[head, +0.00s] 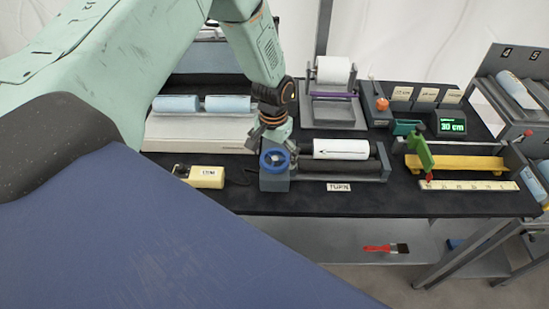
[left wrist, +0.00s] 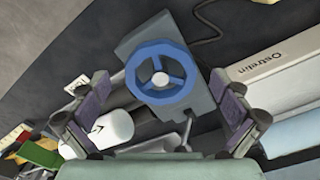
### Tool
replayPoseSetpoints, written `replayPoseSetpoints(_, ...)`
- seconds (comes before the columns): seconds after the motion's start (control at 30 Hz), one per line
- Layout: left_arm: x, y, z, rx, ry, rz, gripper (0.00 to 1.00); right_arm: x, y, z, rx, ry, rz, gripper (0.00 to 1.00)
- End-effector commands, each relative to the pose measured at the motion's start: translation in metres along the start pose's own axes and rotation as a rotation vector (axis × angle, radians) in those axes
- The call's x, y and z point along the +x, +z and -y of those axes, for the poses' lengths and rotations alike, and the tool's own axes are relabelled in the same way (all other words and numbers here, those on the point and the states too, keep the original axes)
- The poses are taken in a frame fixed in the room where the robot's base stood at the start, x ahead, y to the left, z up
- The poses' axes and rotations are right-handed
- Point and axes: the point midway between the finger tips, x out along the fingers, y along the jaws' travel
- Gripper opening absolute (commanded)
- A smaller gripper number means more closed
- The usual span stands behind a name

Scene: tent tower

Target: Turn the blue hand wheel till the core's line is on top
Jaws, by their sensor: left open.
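The blue hand wheel (head: 274,160) sits on a grey block at the left end of the roller stand. It also shows in the left wrist view (left wrist: 160,77), with spokes and a pale hub. The white core (head: 341,149) lies on the dark rollers. A dark line with an arrow-like mark runs along its visible side; the core also shows in the left wrist view (left wrist: 109,130). My left gripper (head: 271,137) is open just above and behind the wheel. In the left wrist view its fingers (left wrist: 165,100) stand apart on either side of the wheel, not touching it.
A yellow box (head: 206,177) with a cable lies left of the wheel. A pale machine (head: 200,132) with blue rolls stands behind. A yellow bar (head: 455,163) and green clamp (head: 420,150) are on the right. A red brush (head: 385,248) lies on the lower shelf.

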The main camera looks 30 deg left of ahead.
Motion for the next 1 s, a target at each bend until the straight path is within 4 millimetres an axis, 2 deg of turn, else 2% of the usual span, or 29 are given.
replayPoseSetpoints(0.2,0.016,-0.001,-0.001,0.001,0.0,-0.001,1.0,-0.002,-0.001,0.0,0.001,0.0,-0.001,0.81)
replayPoseSetpoints(0.5,0.018,-0.002,-0.004,0.002,0.0,-0.001,0.99,-0.001,0.0,0.0,0.0,0.0,-0.001,0.81)
replayPoseSetpoints(1.0,0.018,-0.001,-0.004,0.002,0.0,0.0,0.57,-0.001,-0.001,0.0,0.0,0.0,-0.001,0.81)
